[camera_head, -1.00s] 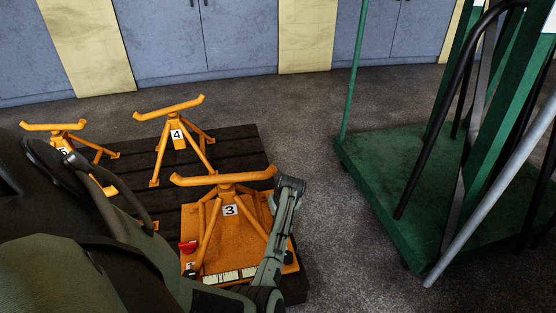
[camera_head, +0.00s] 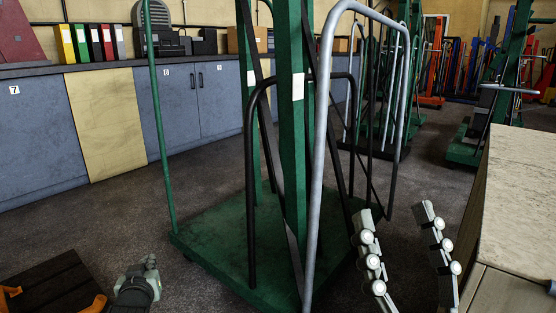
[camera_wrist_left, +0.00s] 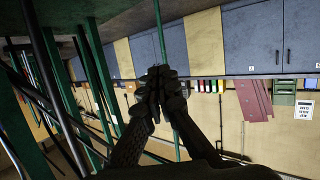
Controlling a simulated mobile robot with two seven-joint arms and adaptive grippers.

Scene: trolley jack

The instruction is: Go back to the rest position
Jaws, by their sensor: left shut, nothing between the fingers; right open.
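My left gripper (camera_head: 150,264) is low at the left in the head view, between the dark slatted pallet and the green trolley. In the left wrist view my left gripper (camera_wrist_left: 158,76) has its fingers together with nothing held. My right gripper (camera_head: 397,210) is at the lower right in the head view, its two fingers with pale round joints spread apart and empty. It appears in front of the green trolley and left of the pale worktop. Only a bit of an orange stand (camera_head: 97,303) shows at the lower left.
The green trolley (camera_head: 215,235) with upright posts and a grey bent tube (camera_head: 318,150) fills the middle. A dark pallet (camera_head: 50,285) lies lower left. A pale worktop (camera_head: 520,180) stands at the right. Blue cabinets (camera_head: 120,110) line the back. Bare floor lies before them.

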